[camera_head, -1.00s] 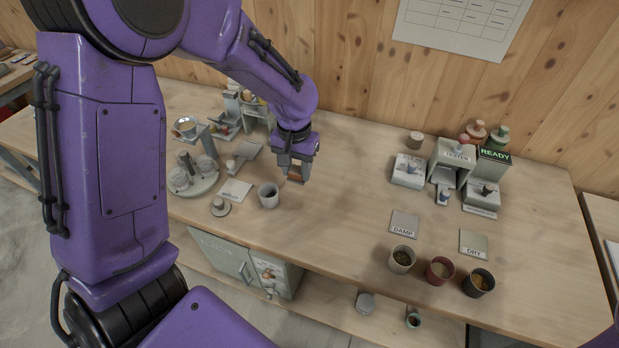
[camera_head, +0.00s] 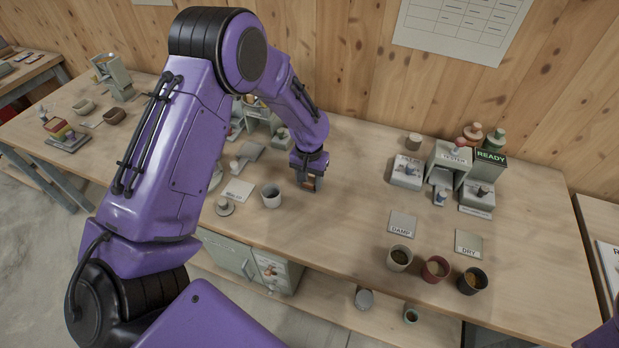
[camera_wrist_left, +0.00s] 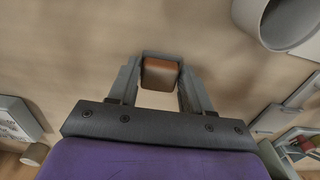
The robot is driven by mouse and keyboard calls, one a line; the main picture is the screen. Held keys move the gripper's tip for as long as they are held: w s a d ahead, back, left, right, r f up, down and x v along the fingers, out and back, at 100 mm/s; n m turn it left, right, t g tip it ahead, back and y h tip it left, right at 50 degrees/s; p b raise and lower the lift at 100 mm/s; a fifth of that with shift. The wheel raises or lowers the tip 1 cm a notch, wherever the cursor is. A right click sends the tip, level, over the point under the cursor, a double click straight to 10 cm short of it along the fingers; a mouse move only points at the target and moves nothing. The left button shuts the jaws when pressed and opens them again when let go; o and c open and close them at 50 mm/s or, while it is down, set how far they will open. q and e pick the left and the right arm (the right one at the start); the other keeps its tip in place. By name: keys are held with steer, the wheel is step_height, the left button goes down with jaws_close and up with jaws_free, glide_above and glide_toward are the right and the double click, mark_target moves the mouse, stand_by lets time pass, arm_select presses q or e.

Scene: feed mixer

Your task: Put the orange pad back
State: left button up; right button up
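The orange pad (camera_wrist_left: 160,72) is a small orange-brown block between the fingertips of my left gripper (camera_wrist_left: 161,78) in the left wrist view. The fingers close in on both its sides. In the head view my left gripper (camera_head: 309,183) points down low over the middle of the bench, right of a grey cup (camera_head: 271,195). Only a sliver of the pad shows there, and I cannot tell whether it touches the bench. My right gripper is not in view.
A tester (camera_head: 449,163) and a READY sign (camera_head: 491,156) stand at the back right. DAMP (camera_head: 401,225) and DRY (camera_head: 470,243) plates lie before them, with three filled cups (camera_head: 435,269) at the front edge. The bench between my left gripper and the DAMP plate is clear.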

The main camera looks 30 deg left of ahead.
mark_target(309, 182)
arm_select(q)
steer(key=shift+o, duration=0.8)
steer(key=shift+r, duration=0.1)
step_height(309, 182, up, 12)
steer(key=b, duration=0.2)
